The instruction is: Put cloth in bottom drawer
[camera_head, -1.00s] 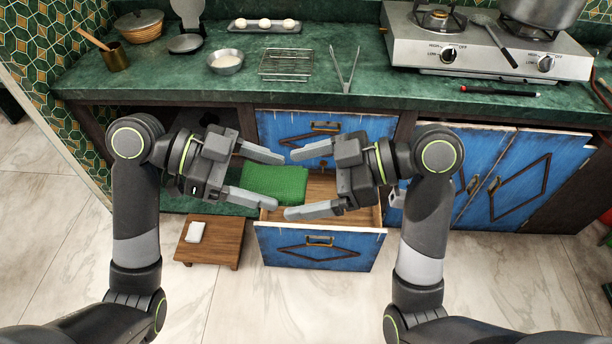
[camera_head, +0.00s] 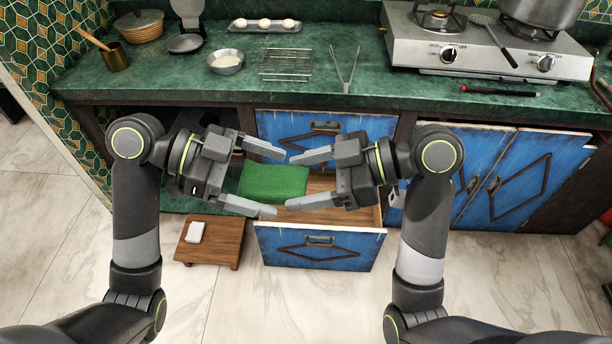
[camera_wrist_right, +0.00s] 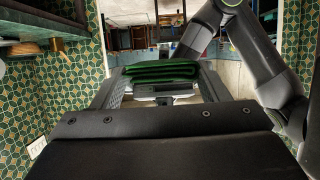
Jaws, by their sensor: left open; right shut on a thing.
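The green folded cloth (camera_head: 270,183) is between the fingers of both grippers, above the left part of the open bottom drawer (camera_head: 318,246). My right gripper (camera_head: 290,181) is shut on the cloth from the right. In the right wrist view the cloth (camera_wrist_right: 160,72) shows as a dark green stack between the fingers. The drawer's wooden inside shows at the right; the cloth and grippers hide the rest.
The upper drawer (camera_head: 325,128) is shut behind the grippers. A small wooden stool (camera_head: 215,250) with a white item stands left of the open drawer. The green counter (camera_head: 400,85) above carries a wire rack, tongs, a bowl and the hotplate (camera_head: 480,45). The floor in front is clear.

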